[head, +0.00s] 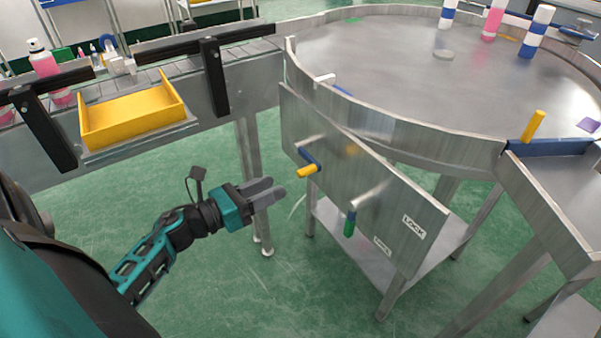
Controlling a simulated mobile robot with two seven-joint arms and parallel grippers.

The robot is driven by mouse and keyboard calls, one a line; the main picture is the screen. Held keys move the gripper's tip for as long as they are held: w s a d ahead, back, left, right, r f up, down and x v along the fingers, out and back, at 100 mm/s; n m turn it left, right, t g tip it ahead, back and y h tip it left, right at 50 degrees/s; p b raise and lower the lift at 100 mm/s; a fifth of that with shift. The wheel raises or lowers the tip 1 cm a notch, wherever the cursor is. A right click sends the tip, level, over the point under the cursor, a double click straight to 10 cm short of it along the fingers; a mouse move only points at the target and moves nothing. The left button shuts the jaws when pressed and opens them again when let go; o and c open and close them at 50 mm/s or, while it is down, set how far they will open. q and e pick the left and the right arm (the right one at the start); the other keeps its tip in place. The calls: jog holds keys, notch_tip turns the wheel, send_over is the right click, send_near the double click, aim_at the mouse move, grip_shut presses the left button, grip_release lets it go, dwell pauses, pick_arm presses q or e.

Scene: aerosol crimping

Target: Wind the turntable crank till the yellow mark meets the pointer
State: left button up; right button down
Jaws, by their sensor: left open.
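The round metal turntable (440,90) fills the upper right. Coloured marks lie near its edge: a small orange-yellow one (508,38) at the far right, partly hidden by bottles, and a blue one (342,91) at the near left. A small white piece on the left rim (325,79) may be the pointer. The crank, with a blue arm and yellow handle (307,171), sticks out of the metal front panel (340,160). My left gripper (272,191) is open and empty, left of and slightly below the yellow handle, apart from it. My right gripper is out of view.
A green-handled lever (350,223) is on the panel near a LOCK label (413,226). A yellow tray (132,116) stands by the conveyor at left. Bottles (537,32) stand on the turntable.

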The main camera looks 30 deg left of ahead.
aim_at(298, 175)
pick_arm(q)
jog(key=x, duration=0.8)
grip_shut()
dwell(0.5)
